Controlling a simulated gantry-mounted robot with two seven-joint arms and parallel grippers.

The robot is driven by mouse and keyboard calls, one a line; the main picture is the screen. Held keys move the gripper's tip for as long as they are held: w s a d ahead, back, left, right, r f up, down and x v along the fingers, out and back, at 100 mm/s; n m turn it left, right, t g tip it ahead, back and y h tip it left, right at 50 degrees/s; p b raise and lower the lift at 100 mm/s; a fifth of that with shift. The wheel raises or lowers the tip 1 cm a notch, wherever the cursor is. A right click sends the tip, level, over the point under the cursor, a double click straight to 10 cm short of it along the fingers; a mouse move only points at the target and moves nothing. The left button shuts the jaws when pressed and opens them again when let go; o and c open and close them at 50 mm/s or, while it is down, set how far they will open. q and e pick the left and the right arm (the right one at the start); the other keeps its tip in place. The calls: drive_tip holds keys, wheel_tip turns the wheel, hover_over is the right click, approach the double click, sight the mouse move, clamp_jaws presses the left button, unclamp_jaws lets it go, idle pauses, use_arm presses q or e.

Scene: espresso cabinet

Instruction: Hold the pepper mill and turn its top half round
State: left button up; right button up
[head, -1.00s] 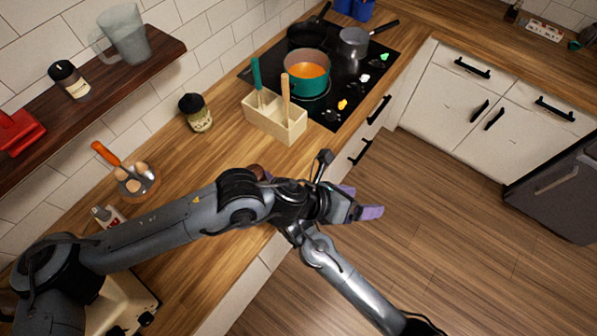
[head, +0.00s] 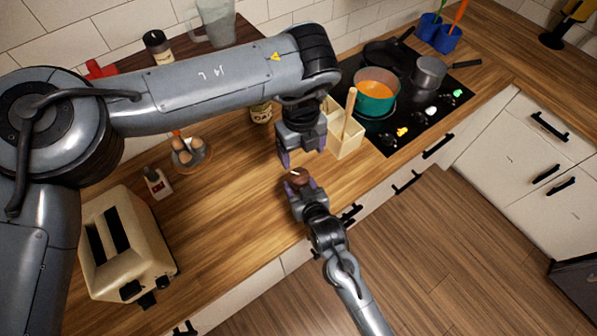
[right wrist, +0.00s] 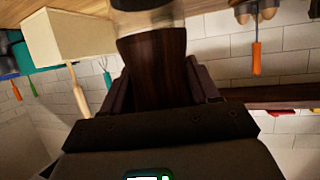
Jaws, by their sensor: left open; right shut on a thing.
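The pepper mill (head: 297,176) shows as a small dark brown round top at the front edge of the wooden counter. My right gripper (head: 301,190) is shut on it from the front and hides most of its body. In the right wrist view the mill's dark wooden body (right wrist: 155,62) stands between the two fingers, with a paler band (right wrist: 148,18) at the top edge of the picture. My left gripper (head: 303,157) is open and empty, pointing down just above and behind the mill, apart from it.
A wooden utensil box (head: 346,143) stands right of my left gripper, near the hob with a teal pot (head: 377,92). A jar (head: 261,113) is partly behind my left arm. An egg holder (head: 188,155), small bottle (head: 157,183) and toaster (head: 122,245) stand left. The counter left of the mill is clear.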

sight(301, 173)
use_arm(q)
drive_tip(key=shift+n, duration=0.5)
drive_tip(key=f, duration=1.1)
drive_tip(key=shift+w+a, duration=0.1)
drive_tip(key=shift+a, duration=0.3)
drive_tip(key=c, duration=1)
drive_tip(key=shift+o, duration=0.2)
drive_tip(key=shift+m, duration=0.5)
drive_tip(key=m, duration=0.4)
drive_tip(key=shift+d+m, duration=0.1)
drive_tip(key=shift+m, duration=0.2)
drive_tip(key=m, duration=0.4)
drive_tip(key=shift+d+m, duration=0.15)
drive_tip(key=shift+m, duration=0.25)
